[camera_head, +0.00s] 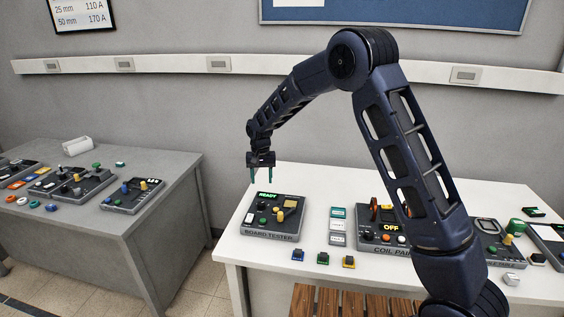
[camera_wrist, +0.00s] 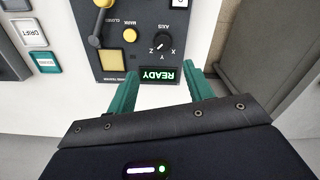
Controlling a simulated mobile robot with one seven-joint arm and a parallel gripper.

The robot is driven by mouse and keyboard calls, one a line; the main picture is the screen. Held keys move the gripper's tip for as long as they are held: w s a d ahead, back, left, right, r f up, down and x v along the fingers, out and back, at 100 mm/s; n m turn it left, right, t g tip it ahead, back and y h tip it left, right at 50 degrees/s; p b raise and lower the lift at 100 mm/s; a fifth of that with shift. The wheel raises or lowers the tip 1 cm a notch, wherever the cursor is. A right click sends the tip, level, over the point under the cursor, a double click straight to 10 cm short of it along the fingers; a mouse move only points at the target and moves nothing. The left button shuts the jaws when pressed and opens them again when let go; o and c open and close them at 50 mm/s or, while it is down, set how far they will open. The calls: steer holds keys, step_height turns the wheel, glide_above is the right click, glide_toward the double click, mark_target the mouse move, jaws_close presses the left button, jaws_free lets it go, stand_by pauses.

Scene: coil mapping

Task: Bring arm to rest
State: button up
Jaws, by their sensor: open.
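My arm (camera_head: 420,175) reaches up and over the white table in the head view. My gripper (camera_head: 261,176) hangs fingers down above the back left of this table, over the rear of the board tester (camera_head: 270,236). Its two green fingers are apart and nothing shows between them. In the wrist view my gripper (camera_wrist: 165,88) is also open, its tips near the tester's green READY display (camera_wrist: 160,75). The tester has a black axis knob (camera_wrist: 163,42), a yellow button and a yellow-handled lever. I cannot tell the exact height of the fingertips above it.
The coil panel (camera_head: 375,238) stands right of the tester, partly behind my arm, its display reading OFF. Labelled blocks (camera_head: 338,226) stand between them. Small blue, green and yellow pieces (camera_head: 323,258) lie in front. A grey table (camera_head: 160,160) with devices is at left, across a gap.

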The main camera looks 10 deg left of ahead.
steer(key=s+d+r+t, duration=0.1)
steer(key=d+r, duration=0.6)
steer(key=d, duration=0.4)
steer(key=s+d+r+m+y, duration=0.1)
steer(key=d+r, duration=0.6)
steer(key=d, duration=0.4)
steer(key=s+d+r+t, duration=0.1)
steer(key=d+r, duration=0.6)
steer(key=d, duration=0.4)
steer(key=s+d+r+m+t, duration=0.1)
steer(key=s+d+r, duration=0.3)
steer(key=s+d, duration=0.7)
steer(key=s+d+f+m+t+h, duration=0.1)
steer(key=s+d+f, duration=0.1)
steer(key=s+d, duration=0.9)
steer(key=shift+s+t, duration=0.3)
steer(key=shift+s, duration=0.45)
